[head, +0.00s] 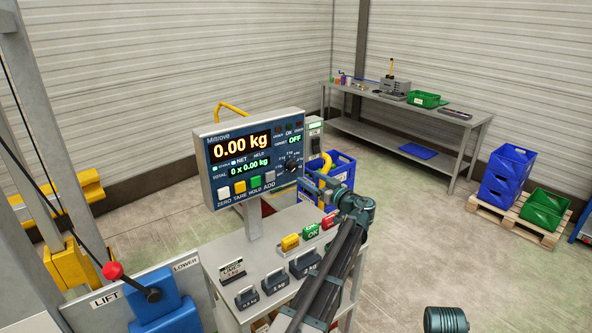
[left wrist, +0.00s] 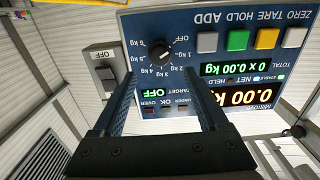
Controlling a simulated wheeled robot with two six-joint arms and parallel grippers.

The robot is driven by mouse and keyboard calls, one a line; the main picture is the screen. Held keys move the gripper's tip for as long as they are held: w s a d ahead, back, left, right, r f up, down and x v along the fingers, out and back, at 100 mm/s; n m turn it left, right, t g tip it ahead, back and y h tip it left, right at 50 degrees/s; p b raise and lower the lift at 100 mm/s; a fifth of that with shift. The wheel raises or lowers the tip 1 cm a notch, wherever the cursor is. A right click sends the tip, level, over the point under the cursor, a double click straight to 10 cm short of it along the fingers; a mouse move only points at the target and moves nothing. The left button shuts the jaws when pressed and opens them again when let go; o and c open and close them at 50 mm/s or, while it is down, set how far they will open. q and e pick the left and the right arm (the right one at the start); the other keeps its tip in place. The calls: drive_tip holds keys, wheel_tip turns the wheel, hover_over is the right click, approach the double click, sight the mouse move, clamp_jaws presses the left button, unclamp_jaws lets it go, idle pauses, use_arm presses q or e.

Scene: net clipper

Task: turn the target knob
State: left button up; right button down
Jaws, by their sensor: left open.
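The target knob (head: 292,163) is a black dial at the right of the blue scale panel (head: 228,178), with kg marks around it. In the left wrist view, upside down, the knob (left wrist: 159,53) sits beyond the gap between my fingers, near the OFF mark. The target display (left wrist: 152,92) reads OFF. My left gripper (head: 316,184) is just right of the panel, in front of the knob. In the left wrist view my left gripper (left wrist: 164,82) is open and empty, its fingers apart from the knob. My right gripper is not in view.
Below the panel, ZERO, TARE, HOLD and ADD buttons (head: 255,182) line its lower edge. A lift lever (head: 113,271) stands at left. A workbench (head: 400,110) and crates (head: 508,172) are farther back.

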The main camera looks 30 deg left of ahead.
sight(295, 168)
use_arm(q)
drive_tip(key=x, duration=0.9)
drive_tip(key=shift+d, duration=0.1)
clamp_jaws()
